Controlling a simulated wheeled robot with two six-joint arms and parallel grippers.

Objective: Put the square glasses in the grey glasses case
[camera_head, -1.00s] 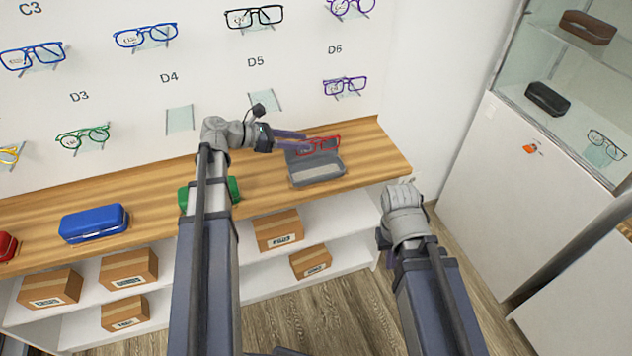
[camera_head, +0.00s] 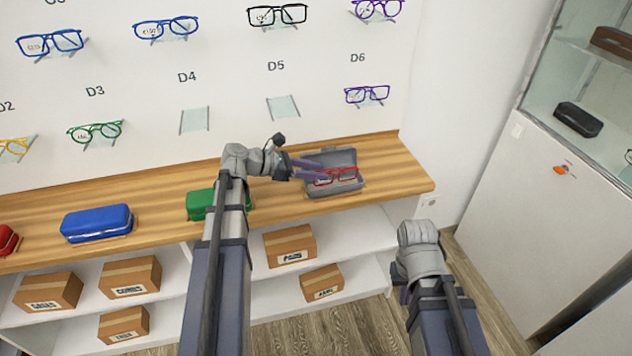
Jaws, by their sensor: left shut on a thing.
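The red-framed square glasses (camera_head: 345,175) are at the open grey glasses case (camera_head: 338,157) on the wooden counter, in the head view. The case's lid is raised at the back. The glasses appear over or within its lower half; I cannot tell whether they touch the bottom. My left gripper (camera_head: 321,172) reaches in from the left and is shut on the red glasses at their left side.
A closed green case (camera_head: 201,204), a blue case (camera_head: 97,223) and a red case (camera_head: 6,240) lie further left on the counter (camera_head: 400,180). Wall stands D4 (camera_head: 194,120) and D5 (camera_head: 283,107) are empty. Cardboard boxes (camera_head: 289,246) fill shelves below. The counter right of the grey case is clear.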

